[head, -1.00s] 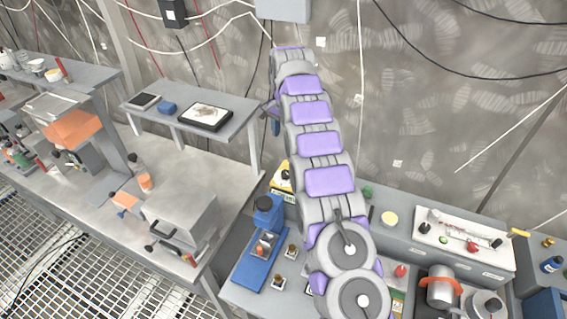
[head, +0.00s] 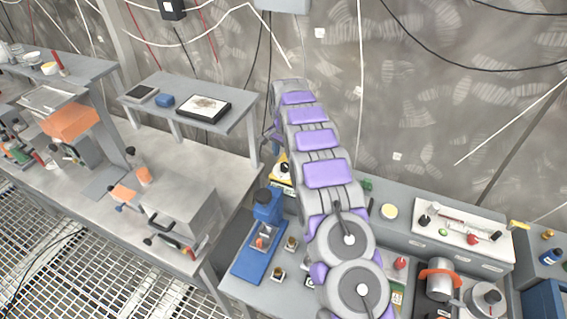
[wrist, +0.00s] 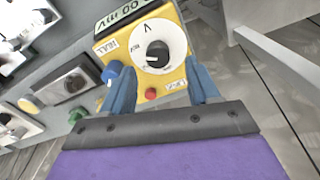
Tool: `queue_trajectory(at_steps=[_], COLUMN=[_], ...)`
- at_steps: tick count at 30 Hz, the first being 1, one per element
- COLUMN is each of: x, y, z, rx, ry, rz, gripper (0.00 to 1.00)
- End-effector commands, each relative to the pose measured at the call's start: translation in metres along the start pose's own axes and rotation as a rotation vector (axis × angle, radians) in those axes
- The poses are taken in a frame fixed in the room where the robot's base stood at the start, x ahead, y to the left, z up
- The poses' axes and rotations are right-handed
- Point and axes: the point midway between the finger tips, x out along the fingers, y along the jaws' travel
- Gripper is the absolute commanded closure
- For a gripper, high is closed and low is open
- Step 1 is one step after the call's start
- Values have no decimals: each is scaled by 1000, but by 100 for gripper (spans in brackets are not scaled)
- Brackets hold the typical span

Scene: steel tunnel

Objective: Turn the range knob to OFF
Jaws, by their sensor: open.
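The yellow meter (wrist: 165,82) is in front of my gripper in the wrist view, turned upside down in the picture. Its round white range dial (wrist: 171,34) has a dark-marked knob (wrist: 157,54) in the middle; I cannot tell which setting it points at. A display (wrist: 122,14) with digits is at its upper left. My gripper (wrist: 160,66) is open, one blue finger on each side of the meter's lower part, below the dial. I see no contact with the knob. In the head view the meter (head: 283,172) is partly hidden behind my arm.
In the head view a blue device (head: 265,215) stands left of my arm, and a grey panel (head: 410,210) runs to the right. The wall is behind.

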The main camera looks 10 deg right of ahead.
Motion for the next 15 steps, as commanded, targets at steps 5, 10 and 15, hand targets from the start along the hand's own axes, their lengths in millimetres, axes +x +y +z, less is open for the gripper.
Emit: queue_trajectory(at_steps=[5,10,15], x=[28,40,43], y=[2,0,0], z=[0,0,0], rx=[0,0,-1], ry=[-3,1,1], rz=[2,-1,-1], gripper=[40,40,40])
